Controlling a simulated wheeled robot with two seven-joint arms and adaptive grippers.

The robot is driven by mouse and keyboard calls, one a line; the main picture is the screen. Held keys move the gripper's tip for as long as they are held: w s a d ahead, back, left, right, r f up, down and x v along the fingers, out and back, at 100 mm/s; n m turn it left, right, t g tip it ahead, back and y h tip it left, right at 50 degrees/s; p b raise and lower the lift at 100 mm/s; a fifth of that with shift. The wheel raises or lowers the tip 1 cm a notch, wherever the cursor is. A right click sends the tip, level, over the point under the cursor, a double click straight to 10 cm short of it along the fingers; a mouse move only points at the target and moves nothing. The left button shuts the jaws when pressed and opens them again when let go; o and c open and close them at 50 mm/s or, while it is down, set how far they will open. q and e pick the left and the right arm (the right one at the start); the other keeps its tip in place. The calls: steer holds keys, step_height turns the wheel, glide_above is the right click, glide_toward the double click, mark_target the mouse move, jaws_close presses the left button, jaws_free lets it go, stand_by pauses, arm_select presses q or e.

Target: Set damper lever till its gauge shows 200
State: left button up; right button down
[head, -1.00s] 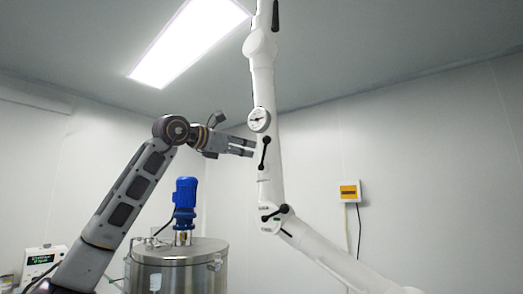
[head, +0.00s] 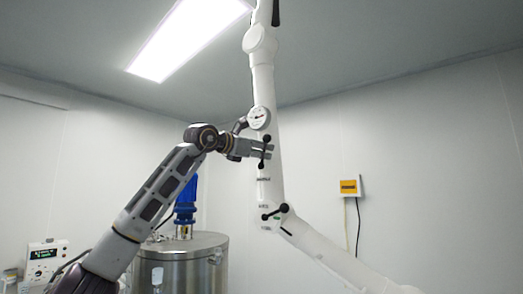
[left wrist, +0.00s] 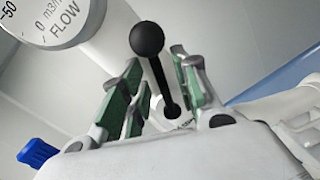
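The damper lever (head: 263,160) is a black rod with a ball knob, on the white vertical duct arm (head: 265,85). It stands nearly upright, leaning slightly right at the top. The round white gauge (head: 259,118) is just above it; its needle reading is too small to tell. My left gripper (head: 268,149) reaches in from the left at the lever's upper part. In the left wrist view the lever (left wrist: 158,75) lies between the green-padded fingers (left wrist: 160,85), which are open with gaps beside it. Part of the gauge (left wrist: 65,18), marked "FLOW", shows there. My right gripper is out of view.
A second black lever (head: 273,213) sits lower, at the duct arm's elbow. A steel tank (head: 180,265) with a blue motor (head: 186,195) stands lower left, partly behind my left arm.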

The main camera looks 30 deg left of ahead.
arm_select(q)
jaws_close()
steer(key=shift+d+m, duration=0.15)
steer(key=shift+m, duration=0.25)
stand_by(0.4)
jaws_free()
steer(key=shift+s, duration=0.15)
